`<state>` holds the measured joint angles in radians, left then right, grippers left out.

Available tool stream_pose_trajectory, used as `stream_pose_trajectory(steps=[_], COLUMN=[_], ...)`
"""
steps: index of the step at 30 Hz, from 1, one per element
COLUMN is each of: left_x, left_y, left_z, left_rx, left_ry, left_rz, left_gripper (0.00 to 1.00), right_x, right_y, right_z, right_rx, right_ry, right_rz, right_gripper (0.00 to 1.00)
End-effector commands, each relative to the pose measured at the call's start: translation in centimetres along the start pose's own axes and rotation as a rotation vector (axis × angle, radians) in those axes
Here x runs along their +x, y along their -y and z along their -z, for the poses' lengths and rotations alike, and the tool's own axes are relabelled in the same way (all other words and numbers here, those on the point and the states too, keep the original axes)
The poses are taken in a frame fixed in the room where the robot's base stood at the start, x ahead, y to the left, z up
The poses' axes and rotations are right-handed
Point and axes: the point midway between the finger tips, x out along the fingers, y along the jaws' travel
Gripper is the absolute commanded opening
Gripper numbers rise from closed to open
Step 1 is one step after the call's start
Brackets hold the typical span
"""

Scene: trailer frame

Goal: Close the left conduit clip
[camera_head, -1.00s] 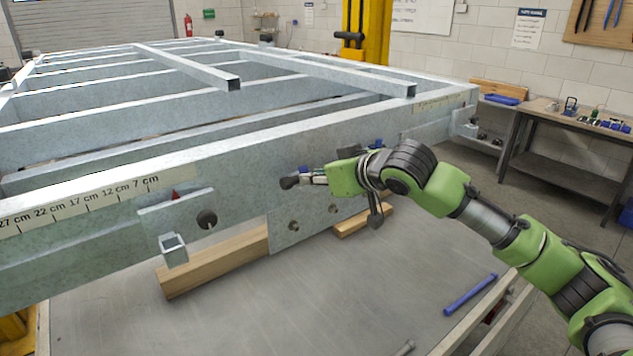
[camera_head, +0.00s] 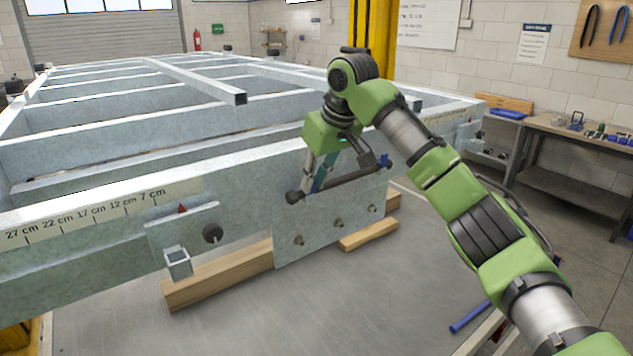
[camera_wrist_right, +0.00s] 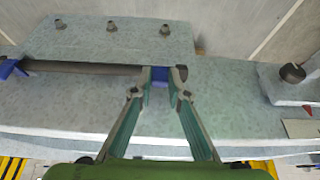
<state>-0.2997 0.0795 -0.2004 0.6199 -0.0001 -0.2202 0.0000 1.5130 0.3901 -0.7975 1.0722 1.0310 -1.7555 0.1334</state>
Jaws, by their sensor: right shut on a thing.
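A dark conduit (camera_head: 352,178) runs along the face of the galvanised frame (camera_head: 240,190). The left blue conduit clip (camera_wrist_right: 160,76) sits around or against the conduit near its end in the right wrist view. My right gripper (camera_wrist_right: 160,84) has its fingertips on either side of this clip and is shut on it. In the head view the right gripper (camera_head: 313,186) points down at the conduit's left end and largely hides the clip. The right blue clip (camera_head: 384,160) is at the conduit's other end, and shows at the wrist view's left edge (camera_wrist_right: 8,68). My left gripper is out of view.
A plate with several bolts (camera_head: 335,230) lies below the conduit. A bracket with a square tube (camera_head: 178,262) sticks out at left. Timber blocks (camera_head: 220,285) lie under the frame. A workbench (camera_head: 580,140) stands at right. The tabletop in front is mostly clear.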

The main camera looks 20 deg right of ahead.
Motion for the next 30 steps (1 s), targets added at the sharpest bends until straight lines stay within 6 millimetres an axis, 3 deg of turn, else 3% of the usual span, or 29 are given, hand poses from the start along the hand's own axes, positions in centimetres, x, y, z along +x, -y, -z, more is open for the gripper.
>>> stream_pose_trajectory(steps=[30], left_x=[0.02], left_y=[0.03], left_z=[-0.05], left_rx=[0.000], left_ry=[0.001], left_rz=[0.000], left_gripper=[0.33], right_x=[0.31], right_y=[0.04], right_z=[0.81], right_rx=[0.000], right_ry=[0.184], right_rz=[0.001], right_gripper=[0.00])
